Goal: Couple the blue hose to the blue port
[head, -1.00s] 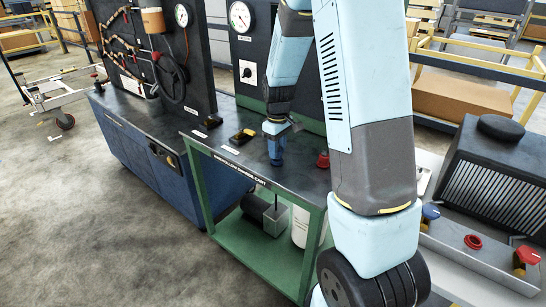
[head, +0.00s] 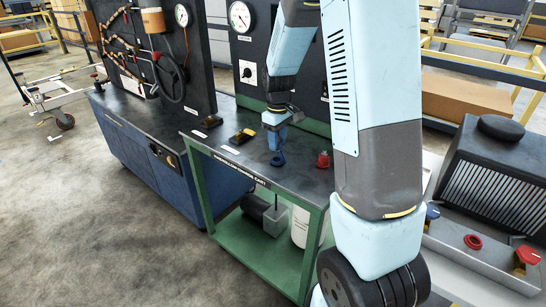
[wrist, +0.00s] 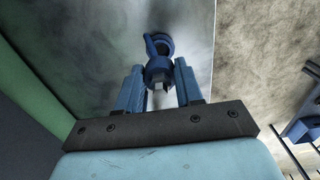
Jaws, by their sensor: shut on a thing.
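A blue hose coupling (wrist: 158,47) with a side lever is between the tips of my gripper (wrist: 160,82) in the wrist view. My gripper is shut on it. In the head view my gripper (head: 276,140) points down over the dark top of the green cart (head: 225,140), with the blue coupling (head: 277,159) at its tips. I cannot tell whether the coupling touches the cart top. No hose length can be made out. A blue-topped fitting (head: 432,212) stands on a grey tray at right; I cannot tell whether it is the blue port.
A red fitting (head: 323,160) stands on the cart, right of my gripper. Gauge panels stand behind. The grey tray (head: 470,262) also holds a red ring (head: 473,242) and a red-handled fitting (head: 526,257).

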